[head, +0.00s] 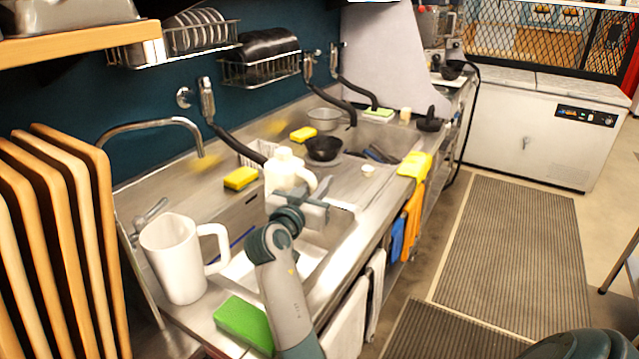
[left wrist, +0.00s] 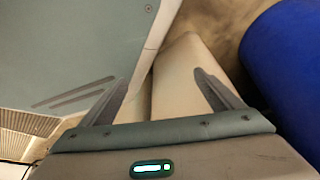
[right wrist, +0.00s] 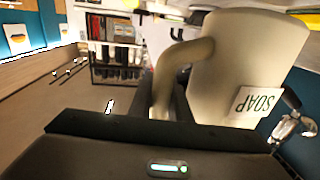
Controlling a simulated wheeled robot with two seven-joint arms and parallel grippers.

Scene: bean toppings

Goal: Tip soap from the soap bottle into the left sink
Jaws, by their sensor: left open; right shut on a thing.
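The soap bottle (head: 284,172) is a cream-white jug with a handle, held above the left sink (head: 243,212) in the head view. It looks roughly upright there. My right gripper (head: 300,208) is shut on its handle. In the right wrist view the soap bottle (right wrist: 235,65) shows a white SOAP label, and the jaws close around the handle. My arm hides part of the left sink, and no poured soap is visible. My left gripper (left wrist: 165,92) is open and empty in the left wrist view, away from the counter.
A white pitcher (head: 178,262) stands left of the sink near the faucet (head: 155,122). A green sponge (head: 243,322) lies at the front edge, a yellow sponge (head: 240,178) behind the sink. A black bowl (head: 323,149) is farther right. Wooden boards (head: 55,240) stand at far left.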

